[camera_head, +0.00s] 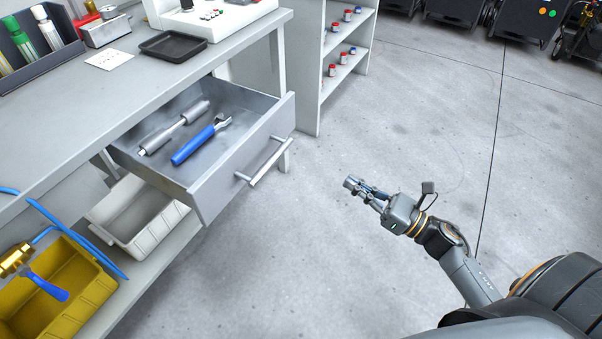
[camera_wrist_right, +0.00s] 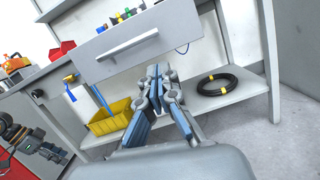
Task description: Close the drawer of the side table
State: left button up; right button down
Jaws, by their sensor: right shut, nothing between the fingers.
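The side table's grey drawer (camera_head: 240,160) is pulled well out toward the right in the head view. Its bar handle (camera_head: 265,162) is on the front panel. A grey tool (camera_head: 175,127) and a blue-handled tool (camera_head: 196,143) lie inside it. My right gripper (camera_head: 352,184) is shut and empty, to the right of the drawer front with a clear gap. In the right wrist view the handle (camera_wrist_right: 127,45) and drawer front (camera_wrist_right: 150,37) show beyond the gripper (camera_wrist_right: 156,72).
A black tray (camera_head: 172,46) and a white device (camera_head: 215,18) stand on the table top (camera_head: 60,110). A white bin (camera_head: 140,215) and a yellow bin (camera_head: 60,290) sit on the lower shelf. A shelf unit (camera_head: 318,70) stands behind. The floor (camera_head: 430,130) around the gripper is clear.

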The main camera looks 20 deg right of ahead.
pick_arm(q)
jog(key=x, duration=0.1)
jog(key=p+x, duration=0.1)
jog(key=shift+s+f, duration=0.2)
jog(key=shift+f, duration=0.25)
pick_arm(e)
jog(key=w+a+r+n, duration=0.2)
jog(key=w+a+r, duration=0.2)
jog(key=w+a, duration=0.5)
jog(key=shift+w+g+y, duration=0.3)
jog(key=shift+w+y, duration=0.1)
jog(key=shift+w, duration=0.2)
jog(key=shift+a, duration=0.15)
